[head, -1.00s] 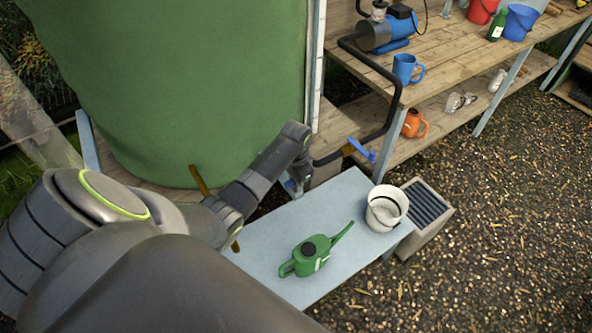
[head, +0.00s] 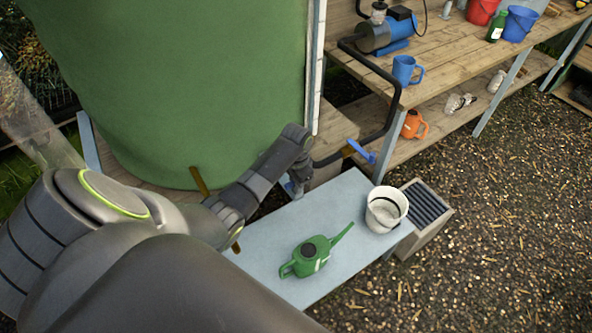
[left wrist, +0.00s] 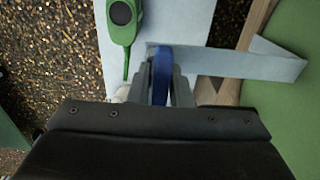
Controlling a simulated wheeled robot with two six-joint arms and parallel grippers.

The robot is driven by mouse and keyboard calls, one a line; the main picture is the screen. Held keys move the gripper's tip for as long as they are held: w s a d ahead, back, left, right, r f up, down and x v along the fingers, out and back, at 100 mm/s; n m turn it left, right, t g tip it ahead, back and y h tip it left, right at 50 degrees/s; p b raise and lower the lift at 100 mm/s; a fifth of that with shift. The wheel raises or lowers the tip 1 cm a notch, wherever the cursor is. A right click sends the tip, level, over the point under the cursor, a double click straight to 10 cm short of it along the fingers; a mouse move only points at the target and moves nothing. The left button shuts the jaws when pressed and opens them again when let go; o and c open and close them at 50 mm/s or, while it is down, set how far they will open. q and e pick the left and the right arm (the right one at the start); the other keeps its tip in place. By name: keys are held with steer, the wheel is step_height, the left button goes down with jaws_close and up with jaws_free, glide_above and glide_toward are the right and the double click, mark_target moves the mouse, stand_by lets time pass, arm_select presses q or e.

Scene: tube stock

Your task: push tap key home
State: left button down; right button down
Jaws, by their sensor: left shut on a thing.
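My left gripper (head: 294,189) is at the far left end of the pale blue bench (head: 262,250), beside the green tank (head: 210,80). In the left wrist view its fingers (left wrist: 161,88) are shut on a flat blue piece (left wrist: 162,64), which looks like the tap key's handle. The fingers hide its lower part, and I cannot see what its far end meets. Another blue lever (head: 362,151) sits on the black pipe (head: 385,112), apart from the gripper. My right gripper is not in view.
A green watering can (head: 312,256) and a white bucket (head: 387,208) stand on the bench. A grated box (head: 427,205) is at its right end. Wooden shelves (head: 455,65) with a blue pump (head: 384,32) and mugs are behind. Gravel lies open at the right.

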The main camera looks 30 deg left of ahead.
arm_select(q)
steer(key=shift+s+d+f+p, duration=0.2)
steer(key=shift+s+f+p, duration=0.15)
steer(key=shift+p, duration=0.05)
stand_by(0.7)
stand_by(0.4)
steer(key=c, duration=1.3)
jaws_free()
steer(key=shift+f, duration=0.1)
steer(key=shift+o, duration=0.2)
steer(key=shift+w+r, duration=0.15)
steer(key=shift+r, duration=0.45)
step_height(320, 180, up, 17)
steer(key=p, duration=0.2)
steer(key=shift+w+a, duration=0.15)
steer(key=shift+a, duration=0.2)
